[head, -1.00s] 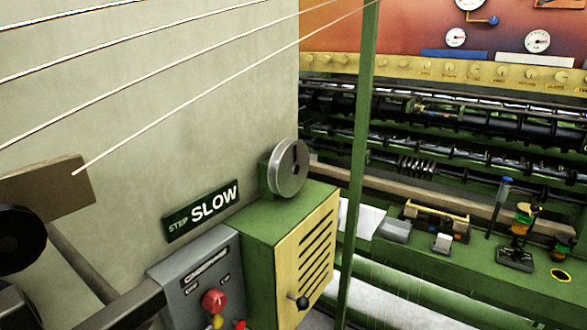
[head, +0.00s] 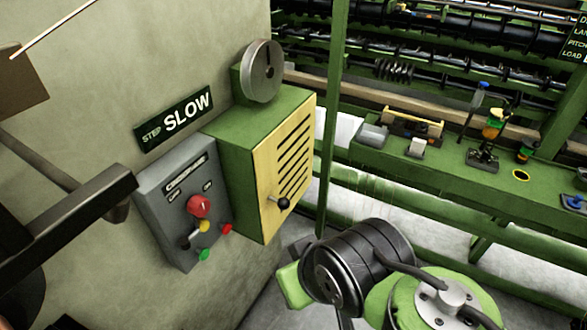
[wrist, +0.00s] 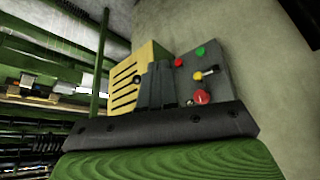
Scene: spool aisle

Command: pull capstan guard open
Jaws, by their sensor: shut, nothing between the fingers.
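The capstan guard (head: 285,165) is a yellow slotted panel on the front of a green box (head: 235,150), below a grey wheel. It looks closed against the box. Its black ball knob (head: 283,203) sticks out near the lower edge. In the wrist view, the guard (wrist: 125,98) and its knob (wrist: 136,79) appear just left of my gripper (wrist: 160,68). The gripper's dark fingers are together and empty, apart from the knob, and hide part of the box. In the head view my arm shows at the bottom, but I cannot make out the fingers.
A grey control box (head: 185,215) with a red button and small coloured knobs is left of the guard. A green post (head: 333,120) stands to its right. A green machine bench (head: 440,170) with small fittings lies further right. Open floor shows below the guard.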

